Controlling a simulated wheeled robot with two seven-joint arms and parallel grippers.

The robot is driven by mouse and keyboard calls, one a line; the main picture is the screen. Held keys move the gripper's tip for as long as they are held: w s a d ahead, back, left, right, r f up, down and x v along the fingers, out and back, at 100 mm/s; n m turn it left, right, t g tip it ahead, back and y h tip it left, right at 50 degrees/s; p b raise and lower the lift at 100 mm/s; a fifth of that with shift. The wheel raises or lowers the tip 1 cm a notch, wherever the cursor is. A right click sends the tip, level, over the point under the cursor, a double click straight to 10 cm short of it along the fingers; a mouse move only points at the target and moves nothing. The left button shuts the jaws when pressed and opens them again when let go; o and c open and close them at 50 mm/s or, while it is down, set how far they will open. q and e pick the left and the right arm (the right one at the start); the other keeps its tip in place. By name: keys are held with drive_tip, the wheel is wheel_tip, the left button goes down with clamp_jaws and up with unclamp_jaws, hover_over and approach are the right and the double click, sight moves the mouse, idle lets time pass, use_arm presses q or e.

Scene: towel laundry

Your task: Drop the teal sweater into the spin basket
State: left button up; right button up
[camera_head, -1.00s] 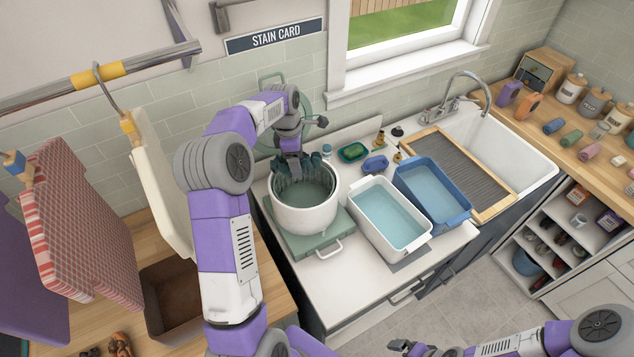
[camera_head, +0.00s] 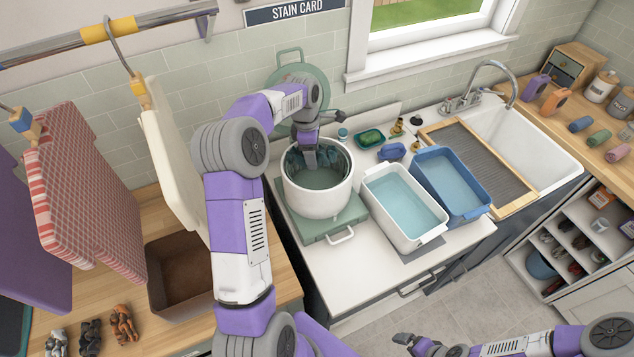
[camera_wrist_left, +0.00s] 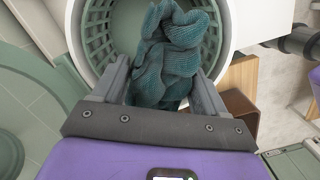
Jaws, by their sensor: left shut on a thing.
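The teal sweater (camera_wrist_left: 174,52) is a crumpled knit bundle between the fingers of my left gripper (camera_wrist_left: 163,85) in the left wrist view. The spin basket (camera_wrist_left: 97,36), green and slotted inside a white drum, lies around and behind the sweater there. In the head view the white drum (camera_head: 318,202) stands on a green base, and my left gripper (camera_head: 310,158) reaches down into its mouth. The sweater is mostly hidden there by the rim, the gripper and shade. My right gripper (camera_head: 410,342) is at the bottom edge, away from the basket; its jaw opening is unclear.
A white tub (camera_head: 405,208) and a blue tub (camera_head: 450,185) of water stand right of the basket. A round green lid (camera_head: 290,72) leans on the wall behind. Garments hang from a rail at left, above a brown bin (camera_head: 180,272).

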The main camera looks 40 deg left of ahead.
use_arm(q)
drive_tip(key=shift+r, duration=0.15)
drive_tip(key=o, duration=1.4)
drive_tip(key=shift+o, duration=1.1)
drive_tip(key=r, duration=0.7)
drive_tip(key=shift+s+a+r, duration=0.25)
drive_tip(key=shift+a, duration=0.1)
